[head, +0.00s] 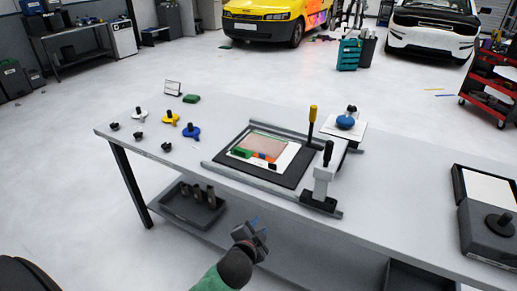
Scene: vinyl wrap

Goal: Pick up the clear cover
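A black mat (286,176) lies on the grey workbench, with a printed sheet (258,148) in red, green and white on it. I cannot clearly make out a clear cover; a see-through sheet over the print would be hard to tell at this size. My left gripper (260,232) is in front of the bench's near edge, below the mat in the picture and well apart from it. Nothing shows in its fingers, but their opening is too small to judge. My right gripper is not in view.
Knobs, including a blue one (191,131), stand at the left. A blue-topped piece (345,122) sits behind the press. A dark machine (490,225) is at the right end.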

